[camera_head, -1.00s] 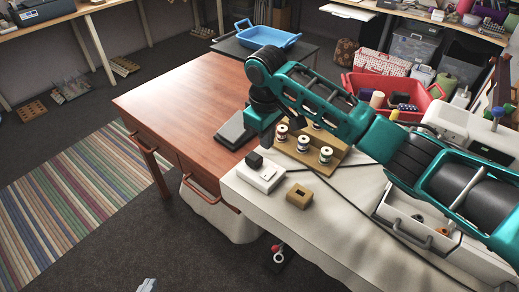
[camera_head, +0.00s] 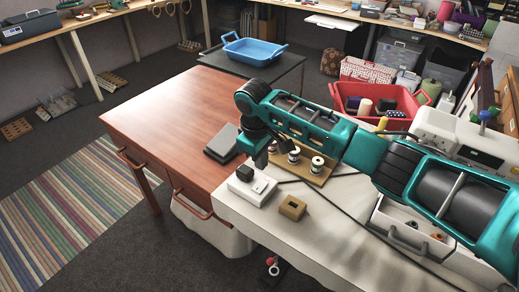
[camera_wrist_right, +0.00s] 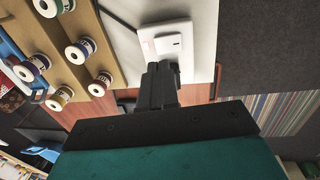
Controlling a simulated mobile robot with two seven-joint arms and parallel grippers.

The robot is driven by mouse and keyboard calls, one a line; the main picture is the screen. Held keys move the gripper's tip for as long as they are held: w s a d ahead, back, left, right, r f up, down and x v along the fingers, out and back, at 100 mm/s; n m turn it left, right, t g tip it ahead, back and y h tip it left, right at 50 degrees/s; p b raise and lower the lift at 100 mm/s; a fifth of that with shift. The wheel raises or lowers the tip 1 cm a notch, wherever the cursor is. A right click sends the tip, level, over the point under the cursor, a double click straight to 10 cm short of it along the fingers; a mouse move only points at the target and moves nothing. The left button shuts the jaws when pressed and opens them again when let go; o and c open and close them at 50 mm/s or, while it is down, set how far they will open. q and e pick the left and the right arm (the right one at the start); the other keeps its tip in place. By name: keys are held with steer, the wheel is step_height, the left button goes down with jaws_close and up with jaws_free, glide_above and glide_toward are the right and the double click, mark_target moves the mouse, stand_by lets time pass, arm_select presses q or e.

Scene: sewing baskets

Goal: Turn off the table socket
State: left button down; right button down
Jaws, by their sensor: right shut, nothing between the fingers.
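The table socket (camera_head: 252,190) is a white box on the near left corner of the white-covered table, with a black block on its top. It also shows in the right wrist view (camera_wrist_right: 164,40), with a small dark switch-like spot on its face. My right gripper (camera_head: 261,160) is shut and empty, pointing down just behind the socket in the head view. In the right wrist view the shut fingers (camera_wrist_right: 159,70) overlap the socket's lower edge; I cannot tell whether they touch it. My left gripper is not in view.
A wooden rack with thread spools (camera_head: 317,166) stands right behind the socket, close to my gripper. A small tan block (camera_head: 292,207) lies to its right. A dark cable runs across the white tabletop. A dark pad (camera_head: 221,143) lies on the brown table (camera_head: 165,120), otherwise mostly clear.

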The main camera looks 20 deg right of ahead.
mark_target(263, 183)
steer(key=f, duration=0.7)
steer(key=shift+w+d+b, duration=0.25)
steer(key=shift+d+b, duration=0.05)
steer(key=shift+b, duration=0.1)
steer(key=shift+w+d+f+y, duration=0.1)
steer(key=shift+f+y, duration=0.1)
steer(key=shift+y, duration=0.1)
steer(key=shift+s+a+r+p, duration=0.2)
steer(key=shift+s+a+p, duration=0.4)
steer(key=shift+p, duration=0.35)
steer(key=shift+w, duration=0.1)
